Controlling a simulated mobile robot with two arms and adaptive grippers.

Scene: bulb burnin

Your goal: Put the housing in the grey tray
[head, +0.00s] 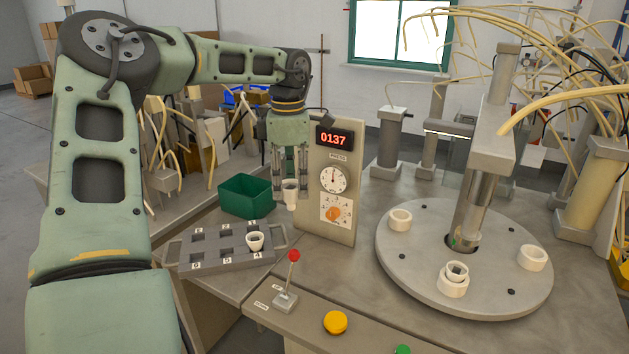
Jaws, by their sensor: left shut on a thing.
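My left gripper (290,180) points down and is shut on a small white housing (290,197). It holds the housing above the table, in front of the press panel and right of the green bin. The grey tray (184,256), with handles and several labelled square pockets, lies below and to the left of it. Another white cup-shaped piece (254,241) sits in the tray at its right side. The other pockets that show look empty. My right gripper is not in view.
A green bin (246,196) stands behind the tray. The panel (345,150) with display, gauge and orange knob stands upright beside the gripper. A red-topped lever (293,256) rises in front. A round turntable (400,270) at right carries white pieces under a press column (490,140).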

